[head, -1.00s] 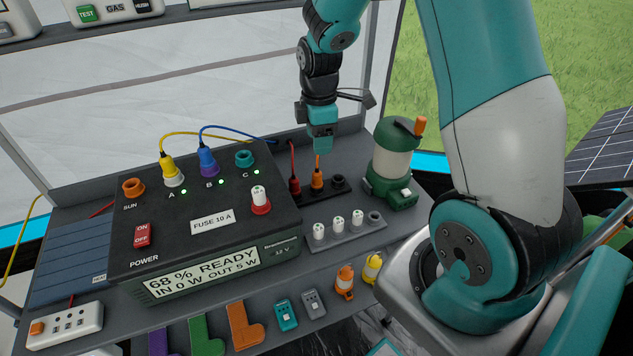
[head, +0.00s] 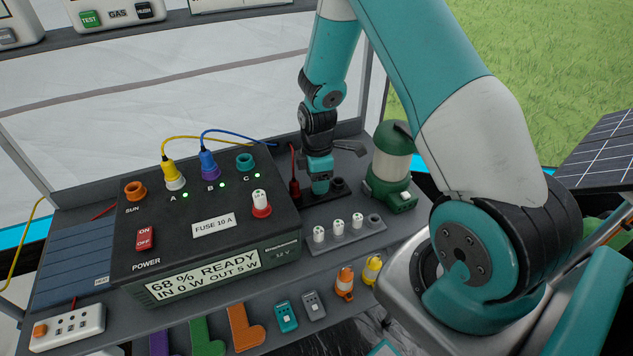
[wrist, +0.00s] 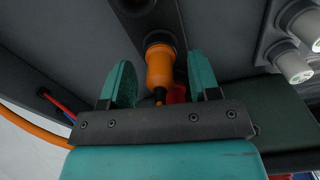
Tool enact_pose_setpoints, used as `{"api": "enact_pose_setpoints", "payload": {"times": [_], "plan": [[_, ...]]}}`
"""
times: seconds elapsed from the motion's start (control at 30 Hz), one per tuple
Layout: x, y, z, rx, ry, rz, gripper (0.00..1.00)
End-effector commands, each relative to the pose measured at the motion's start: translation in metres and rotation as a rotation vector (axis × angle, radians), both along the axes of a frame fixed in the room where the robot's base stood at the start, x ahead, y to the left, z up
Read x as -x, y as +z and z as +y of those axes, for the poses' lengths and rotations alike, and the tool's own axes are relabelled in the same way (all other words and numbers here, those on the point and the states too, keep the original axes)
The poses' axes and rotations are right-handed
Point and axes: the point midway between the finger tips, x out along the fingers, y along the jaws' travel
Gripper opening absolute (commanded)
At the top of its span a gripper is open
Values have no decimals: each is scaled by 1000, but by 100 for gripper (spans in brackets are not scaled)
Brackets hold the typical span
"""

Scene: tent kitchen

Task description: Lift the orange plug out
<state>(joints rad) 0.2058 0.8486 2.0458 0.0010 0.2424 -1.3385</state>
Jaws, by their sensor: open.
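In the wrist view the orange plug (wrist: 160,68) stands in a round hole of the dark holder (wrist: 147,8). My gripper (wrist: 162,80) is open, with one teal finger on each side of the plug; I see no firm contact. In the head view my gripper (head: 319,187) points down at the holder (head: 310,196), low over the plug's place, and hides the plug. A red plug (head: 295,187) stands in the same holder just left of my gripper. An empty hole (head: 338,185) lies to the right.
The black power box (head: 180,225) stands to the left, with yellow and blue cables on top. A green lantern (head: 389,170) stands close on the right. A grey rack (head: 347,236) with several white fuses lies in front. The shelf's front edge holds small tools.

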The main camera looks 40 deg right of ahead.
Motion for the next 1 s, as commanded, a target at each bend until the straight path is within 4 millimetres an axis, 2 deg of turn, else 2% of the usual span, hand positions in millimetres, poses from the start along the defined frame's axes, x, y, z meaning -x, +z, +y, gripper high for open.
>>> {"api": "enact_pose_setpoints", "payload": {"times": [0.07,0.1,0.3,0.33,0.6,0.77,0.87,1.0], "plan": [[0,0,0,0,0,0,56],[0,0,0,0,0,0,52],[0,0,0,0,0,0,6],[0,0,0,0,0,0,2],[0,1,0,0,0,0,2],[-1,11,0,0,0,-1,2],[-1,24,0,0,0,-3,2],[-1,56,0,1,0,-7,2]]}}
